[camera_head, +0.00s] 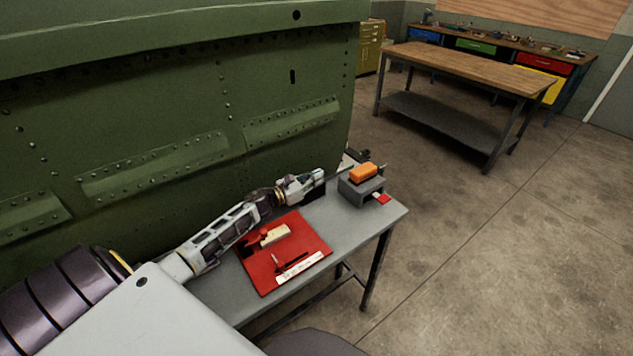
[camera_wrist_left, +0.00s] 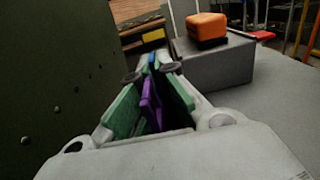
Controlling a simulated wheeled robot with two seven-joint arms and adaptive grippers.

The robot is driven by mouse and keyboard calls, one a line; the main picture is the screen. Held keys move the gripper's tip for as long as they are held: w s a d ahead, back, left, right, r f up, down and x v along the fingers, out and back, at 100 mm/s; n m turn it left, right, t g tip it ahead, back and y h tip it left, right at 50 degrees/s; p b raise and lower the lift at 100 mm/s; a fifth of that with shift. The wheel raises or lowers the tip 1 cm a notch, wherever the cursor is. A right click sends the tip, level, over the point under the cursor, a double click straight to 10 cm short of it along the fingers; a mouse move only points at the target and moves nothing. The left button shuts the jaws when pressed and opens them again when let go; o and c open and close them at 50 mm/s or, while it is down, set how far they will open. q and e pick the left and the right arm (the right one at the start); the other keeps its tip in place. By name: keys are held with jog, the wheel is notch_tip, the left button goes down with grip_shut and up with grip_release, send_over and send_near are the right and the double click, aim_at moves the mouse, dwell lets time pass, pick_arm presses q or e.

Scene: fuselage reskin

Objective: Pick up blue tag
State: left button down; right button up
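My left gripper (camera_head: 306,184) reaches over the far left part of the grey table in the head view, close to the green fuselage. In the left wrist view its fingers (camera_wrist_left: 152,72) point away from the camera and draw near each other at the tips. A narrow blue piece, likely the blue tag (camera_wrist_left: 152,60), shows between or just beyond the tips. I cannot tell whether the fingers touch it. Purple and green surfaces show between the finger sides. The blue tag cannot be made out in the head view. My right gripper is not in view.
A grey block (camera_head: 361,190) carrying an orange box (camera_head: 363,172) stands right of the gripper, with a red piece (camera_head: 383,199) beside it. A red mat (camera_head: 262,275) with small items lies on the grey table (camera_head: 375,222). The green fuselage (camera_head: 150,110) closes off the left.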

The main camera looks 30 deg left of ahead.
pick_arm(q)
jog(key=shift+r, duration=0.1)
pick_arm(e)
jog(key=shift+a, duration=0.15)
pick_arm(q)
jog(key=shift+r, duration=0.9)
notch_tip(320, 180, up, 16)
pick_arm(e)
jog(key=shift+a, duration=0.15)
pick_arm(q)
jog(key=shift+f, duration=0.1)
dwell(0.4)
